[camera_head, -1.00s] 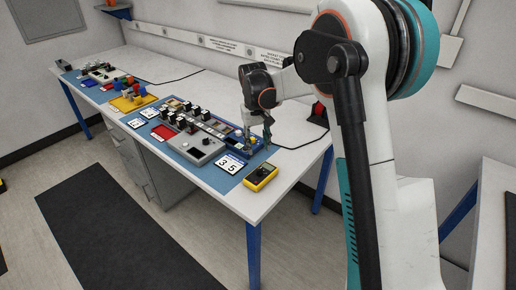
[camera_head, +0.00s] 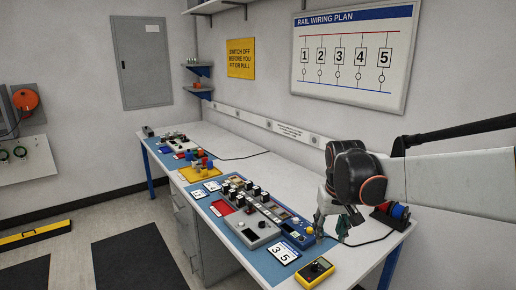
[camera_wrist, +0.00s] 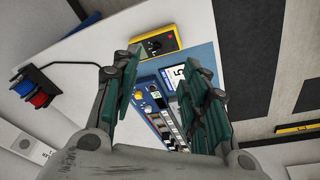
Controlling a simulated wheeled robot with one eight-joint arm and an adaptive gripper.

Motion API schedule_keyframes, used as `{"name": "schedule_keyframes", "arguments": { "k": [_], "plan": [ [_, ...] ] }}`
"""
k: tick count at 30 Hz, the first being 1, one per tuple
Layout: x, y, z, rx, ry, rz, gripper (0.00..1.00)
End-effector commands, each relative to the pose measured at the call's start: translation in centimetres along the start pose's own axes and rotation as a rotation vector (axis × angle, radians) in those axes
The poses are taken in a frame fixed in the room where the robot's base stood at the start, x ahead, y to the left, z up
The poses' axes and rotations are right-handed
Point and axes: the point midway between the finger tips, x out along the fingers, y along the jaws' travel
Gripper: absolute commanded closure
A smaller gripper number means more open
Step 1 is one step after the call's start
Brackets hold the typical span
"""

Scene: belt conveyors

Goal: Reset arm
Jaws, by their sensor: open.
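My gripper (camera_head: 333,222) is above the near right end of the workbench (camera_head: 345,262). In the wrist view my gripper (camera_wrist: 160,95) has its two green-padded fingers spread apart, with nothing between them. Past the fingers lie a blue device (camera_wrist: 146,87), a white "5" card (camera_wrist: 178,73) and a yellow meter (camera_wrist: 158,42). In the head view the yellow meter (camera_head: 315,271) lies at the front edge of the bench, and the blue device (camera_head: 293,233) is left of my gripper. My white arm comes in from the right.
A grey box (camera_head: 253,230) with several black modules and a "3 5" card (camera_head: 284,253) lie on the blue mat. Red and blue spools (camera_head: 390,212) stand behind my gripper. A wiring plan board (camera_head: 352,52) hangs on the wall. The rear bench strip is mostly clear.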

Motion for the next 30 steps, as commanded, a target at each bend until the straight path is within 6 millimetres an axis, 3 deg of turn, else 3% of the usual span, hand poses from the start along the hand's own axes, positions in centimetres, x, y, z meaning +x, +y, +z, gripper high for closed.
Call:
{"name": "schedule_keyframes", "arguments": {
  "k": [6, 13, 24, 30],
  "plan": [
    [-3.8, 0.1, 5.2, 0.007, 0.092, -0.007, 0.59],
    [-6.1, 0.1, 10.7, 0.015, 0.189, -0.014, 0.59],
    [-6.6, 0.0, 19.4, 0.028, 0.344, -0.022, 0.59],
    [-5.8, -0.1, 22.1, 0.034, 0.4, -0.024, 0.59]
  ]
}}
